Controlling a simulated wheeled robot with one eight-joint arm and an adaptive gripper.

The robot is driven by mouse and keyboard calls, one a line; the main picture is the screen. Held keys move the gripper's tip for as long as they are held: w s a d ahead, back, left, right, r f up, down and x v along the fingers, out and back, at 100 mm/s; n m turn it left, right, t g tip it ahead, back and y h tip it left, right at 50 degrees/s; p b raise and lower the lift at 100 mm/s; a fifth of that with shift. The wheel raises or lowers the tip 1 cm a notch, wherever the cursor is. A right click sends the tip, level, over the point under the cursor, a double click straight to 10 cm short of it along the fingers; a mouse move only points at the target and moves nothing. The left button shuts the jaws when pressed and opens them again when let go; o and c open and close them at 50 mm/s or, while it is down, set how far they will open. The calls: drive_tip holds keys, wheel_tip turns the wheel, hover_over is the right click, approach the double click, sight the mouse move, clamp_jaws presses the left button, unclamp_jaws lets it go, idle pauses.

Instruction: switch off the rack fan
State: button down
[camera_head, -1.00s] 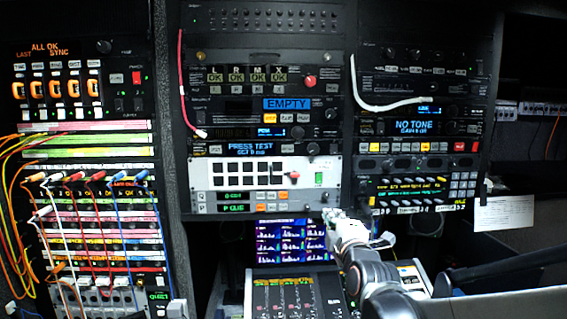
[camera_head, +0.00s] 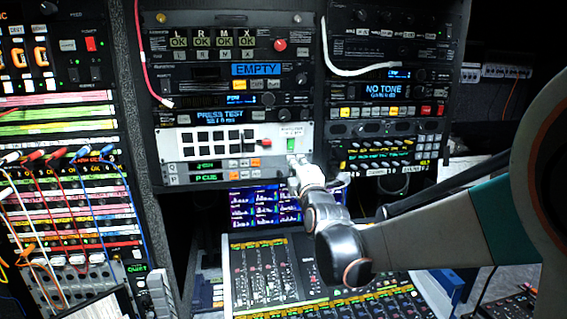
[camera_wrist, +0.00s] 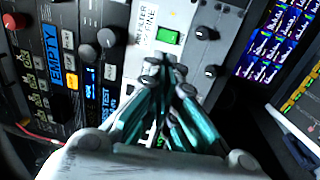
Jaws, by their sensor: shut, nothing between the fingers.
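A lit green rocker switch (camera_head: 290,145) sits at the right end of a white panel (camera_head: 170,150) in the middle rack. It also shows in the wrist view (camera_wrist: 168,36), beside a small printed label that I cannot read in full. I cannot tell from the label whether it is the fan's switch. My gripper (camera_head: 296,160) is just below the green switch. In the wrist view my gripper (camera_wrist: 168,66) has its fingertips together with nothing between them, a short way from the switch. I cannot tell whether they touch the panel.
A black lever with a red part (camera_head: 262,139) is left of the switch. Knobs (camera_wrist: 205,33) lie near it in the wrist view. A mixing desk (camera_head: 280,265) and blue-lit screen (camera_head: 250,205) are below. Patch cables (camera_head: 60,155) hang at left; a pale cable (camera_head: 345,70) hangs above.

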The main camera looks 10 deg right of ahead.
sight(286, 141)
drive_tip(key=w, duration=0.3)
drive_tip(key=w+r+p, duration=0.1)
drive_tip(key=w, duration=0.3)
drive_tip(key=w+p, duration=0.1)
drive_tip(key=w, duration=0.2)
drive_tip(key=shift+w+r, duration=0.15)
drive_tip(key=shift+w, duration=0.15)
drive_tip(key=shift+w, duration=0.1)
drive_tip(key=shift+w+b, duration=0.25)
drive_tip(key=shift+b, duration=0.2)
drive_tip(key=shift+r, duration=0.15)
drive_tip(key=shift+s, duration=0.1)
